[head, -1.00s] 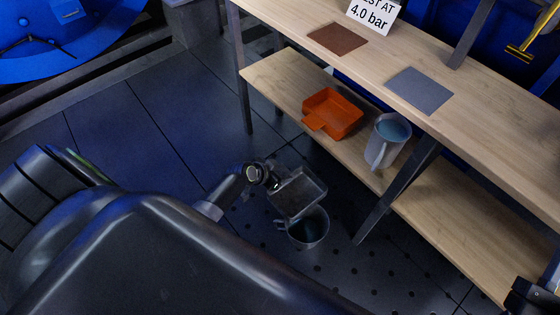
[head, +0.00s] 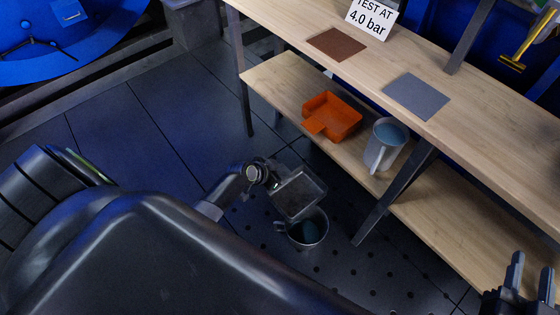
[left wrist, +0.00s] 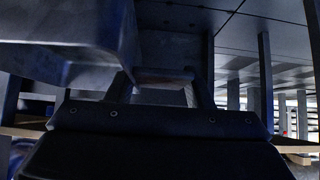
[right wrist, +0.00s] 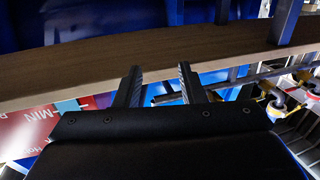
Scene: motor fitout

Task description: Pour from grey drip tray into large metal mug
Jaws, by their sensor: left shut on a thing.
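The grey drip tray (head: 299,193) is held tilted just above a metal mug (head: 322,236) low down on the dark perforated floor area. The tray's lower edge overlaps the mug's rim in the head view, so I cannot tell if they touch. Bluish liquid shows inside this mug. My left gripper (head: 273,181) is shut on the tray; the tray's underside or wall (left wrist: 75,30) fills the upper left of the left wrist view. A second metal mug (head: 378,153), with blue inside, stands upright on the lower shelf. My right gripper (head: 532,280) is open and empty at the lower right.
An orange tray (head: 333,115) sits on the lower shelf (head: 270,78) beside the second mug. The bench top (head: 300,15) above carries a brown mat (head: 337,44), a grey mat (head: 416,96) and a sign (head: 372,17). A dark bench leg (head: 395,197) stands right of the floor mug.

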